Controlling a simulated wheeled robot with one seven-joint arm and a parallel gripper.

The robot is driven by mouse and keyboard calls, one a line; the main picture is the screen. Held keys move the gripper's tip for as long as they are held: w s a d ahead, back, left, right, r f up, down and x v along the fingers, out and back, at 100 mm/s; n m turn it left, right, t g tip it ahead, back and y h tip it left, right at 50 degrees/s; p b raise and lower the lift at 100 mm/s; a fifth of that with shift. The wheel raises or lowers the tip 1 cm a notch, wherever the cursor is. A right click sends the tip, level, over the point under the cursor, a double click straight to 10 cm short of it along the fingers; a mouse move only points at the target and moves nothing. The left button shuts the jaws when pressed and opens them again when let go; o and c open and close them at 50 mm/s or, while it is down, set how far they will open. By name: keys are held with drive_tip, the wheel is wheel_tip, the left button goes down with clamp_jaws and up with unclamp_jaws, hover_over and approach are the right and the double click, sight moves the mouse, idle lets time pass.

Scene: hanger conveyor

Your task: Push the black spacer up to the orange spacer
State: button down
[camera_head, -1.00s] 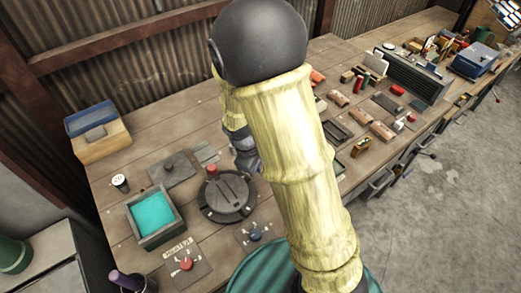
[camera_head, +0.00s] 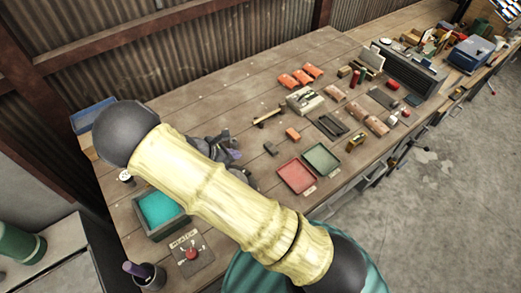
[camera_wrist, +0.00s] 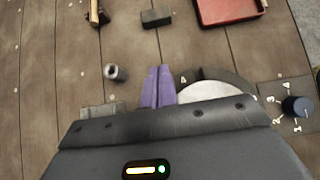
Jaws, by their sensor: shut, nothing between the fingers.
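The black spacer (camera_head: 270,148) is a small dark block lying on the wooden bench. It also shows near the top of the wrist view (camera_wrist: 156,17), ahead of my fingertips. The orange spacer (camera_head: 293,134) is a small orange block just beyond it, up and to the right in the head view, with a gap between them. It is outside the wrist view. My gripper (camera_head: 237,155) is to the left of the black spacer, apart from it. In the wrist view its two purple fingers (camera_wrist: 158,88) are together and empty.
A red tray (camera_head: 296,176) and a green tray (camera_head: 321,158) lie right of the black spacer. A hammer (camera_head: 268,117) lies behind it. A small grey cylinder (camera_wrist: 115,72) stands left of my fingers. A round device (camera_wrist: 205,92) and a blue knob (camera_wrist: 297,106) are to their right.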

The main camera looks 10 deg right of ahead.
drive_tip(key=p, duration=0.4)
approach(267, 151)
wheel_tip(267, 151, down, 4)
drive_tip(key=shift+s+r, duration=0.1)
drive_tip(key=shift+r, duration=0.05)
drive_tip(key=d+p, duration=0.1)
drive_tip(key=w+d, duration=0.1)
drive_tip(key=d, duration=0.1)
drive_tip(key=shift+w+p, duration=0.15)
drive_tip(key=shift+p, duration=0.2)
drive_tip(key=shift+w+d, duration=0.15)
drive_tip(key=shift+d, duration=0.2)
drive_tip(key=w+d+b, duration=0.1)
drive_tip(key=d, duration=0.1)
drive_tip(key=w+d+b, duration=0.1)
drive_tip(key=d, duration=0.2)
drive_tip(key=w+d+b, duration=0.1)
drive_tip(key=d, duration=0.1)
drive_tip(key=shift+w+d+f, duration=0.1)
drive_tip(key=shift+d+f, duration=0.15)
drive_tip(key=shift+d, duration=0.15)
drive_tip(key=shift+r, duration=0.1)
drive_tip(key=shift+a, duration=0.15)
